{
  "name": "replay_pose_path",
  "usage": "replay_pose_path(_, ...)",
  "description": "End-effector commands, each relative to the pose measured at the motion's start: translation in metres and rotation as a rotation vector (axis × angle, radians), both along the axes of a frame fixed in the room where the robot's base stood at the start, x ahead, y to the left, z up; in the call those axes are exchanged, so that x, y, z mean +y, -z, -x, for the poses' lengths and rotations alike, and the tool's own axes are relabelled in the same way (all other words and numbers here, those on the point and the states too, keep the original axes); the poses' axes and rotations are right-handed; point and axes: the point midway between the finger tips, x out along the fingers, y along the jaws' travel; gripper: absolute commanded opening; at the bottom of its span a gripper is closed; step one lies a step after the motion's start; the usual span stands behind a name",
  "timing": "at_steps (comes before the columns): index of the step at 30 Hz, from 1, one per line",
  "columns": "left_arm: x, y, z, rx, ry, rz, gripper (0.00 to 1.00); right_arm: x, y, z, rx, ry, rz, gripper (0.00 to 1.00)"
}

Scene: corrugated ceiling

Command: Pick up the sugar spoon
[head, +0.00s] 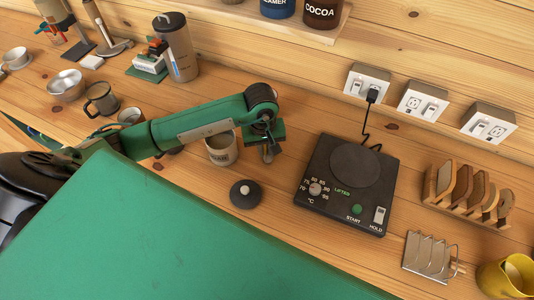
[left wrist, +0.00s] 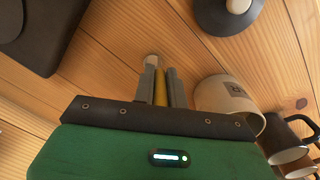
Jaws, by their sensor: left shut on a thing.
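My left gripper (head: 268,150) is shut on a thin yellowish piece, which I take to be the handle of the sugar spoon (left wrist: 160,88). In the left wrist view the two grey fingertips (left wrist: 163,88) press on it from both sides. A pale round end shows just beyond the fingertips. The rest of the spoon is hidden by the fingers. The gripper is to the right of a cream pot (head: 222,149) with a dark label, which also shows in the left wrist view (left wrist: 222,95). My right gripper is not in view.
A dark round lid with a pale knob (head: 245,194) lies in front of the pot. A black hot plate (head: 326,205) stands to the right, its cord plugged into the wall. Mugs (head: 101,99) stand at the left. A toast rack (head: 432,254) stands at the right.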

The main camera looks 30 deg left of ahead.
Motion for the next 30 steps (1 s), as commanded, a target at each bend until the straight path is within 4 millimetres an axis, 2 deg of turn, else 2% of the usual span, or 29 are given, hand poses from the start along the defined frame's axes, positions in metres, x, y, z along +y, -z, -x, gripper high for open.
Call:
replay_pose_path(8,0.0,-0.004,-0.001,-0.001,0.0,0.0,0.0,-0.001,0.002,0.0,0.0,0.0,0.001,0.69)
replay_pose_path(14,0.0,-0.023,-0.001,-0.004,0.001,0.001,0.0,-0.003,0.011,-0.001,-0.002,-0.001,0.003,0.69)
replay_pose_path(30,0.0,-0.134,-0.002,-0.007,0.0,0.0,0.0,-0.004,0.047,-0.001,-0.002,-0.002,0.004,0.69)
